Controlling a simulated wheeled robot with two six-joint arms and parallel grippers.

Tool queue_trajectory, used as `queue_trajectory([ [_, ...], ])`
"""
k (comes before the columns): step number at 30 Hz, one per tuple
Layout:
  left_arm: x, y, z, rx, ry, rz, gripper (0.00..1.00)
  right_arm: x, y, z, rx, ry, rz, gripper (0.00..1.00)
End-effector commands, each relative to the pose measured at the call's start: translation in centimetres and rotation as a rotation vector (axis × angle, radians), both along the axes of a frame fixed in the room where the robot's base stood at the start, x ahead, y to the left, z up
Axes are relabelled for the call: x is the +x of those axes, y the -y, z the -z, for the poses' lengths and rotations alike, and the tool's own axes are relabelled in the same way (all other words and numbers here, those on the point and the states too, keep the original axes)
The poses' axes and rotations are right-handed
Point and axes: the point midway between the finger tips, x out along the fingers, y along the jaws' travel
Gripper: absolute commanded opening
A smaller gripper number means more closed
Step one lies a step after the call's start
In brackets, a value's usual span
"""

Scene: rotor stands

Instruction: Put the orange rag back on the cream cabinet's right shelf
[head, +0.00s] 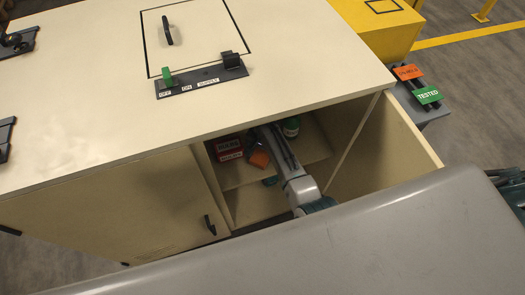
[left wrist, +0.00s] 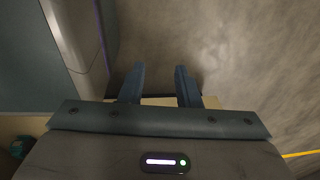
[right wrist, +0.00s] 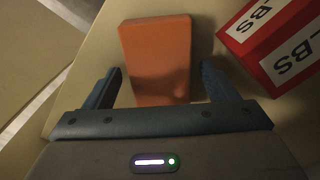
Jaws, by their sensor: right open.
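The orange rag (right wrist: 157,50), folded into a block, appears to lie on the cream shelf (right wrist: 90,65) in the right wrist view. It also shows inside the cabinet in the head view (head: 259,159). My right gripper (right wrist: 160,72) is open, with its fingers on either side of the rag's near part and not closed on it. The cream cabinet (head: 90,85) has its right door (head: 392,150) open, and my right arm reaches in. My left gripper (left wrist: 160,75) is open and empty over the floor; I cannot pick it out in the head view.
A red and white labelled box (right wrist: 275,40) lies just right of the rag; it also shows in the head view (head: 229,147). A green-topped container (head: 291,127) stands deeper in the compartment. The left door (head: 120,205) is shut. Orange and green tags (head: 427,95) stand beyond the open door.

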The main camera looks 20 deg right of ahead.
Motion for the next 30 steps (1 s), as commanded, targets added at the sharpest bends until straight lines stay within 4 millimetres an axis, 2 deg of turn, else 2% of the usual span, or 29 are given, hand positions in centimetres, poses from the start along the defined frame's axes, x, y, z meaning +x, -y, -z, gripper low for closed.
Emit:
queue_trajectory([
  [6,-1.2,-0.4,0.5,0.003,-0.008,-0.001,0.30,0.1,-0.1,-3.9,0.002,0.006,0.001,0.79],
  [15,-1.9,-0.6,1.0,0.004,-0.005,-0.002,0.30,0.1,-0.1,-9.9,0.000,0.004,0.000,0.79],
  [21,-2.3,-0.5,1.1,0.003,-0.006,-0.002,0.30,0.1,0.0,-11.7,0.000,0.001,0.000,0.79],
  [30,-2.5,0.0,1.1,-0.002,-0.009,-0.003,0.30,0.0,0.0,-11.9,0.000,0.001,0.000,0.79],
])
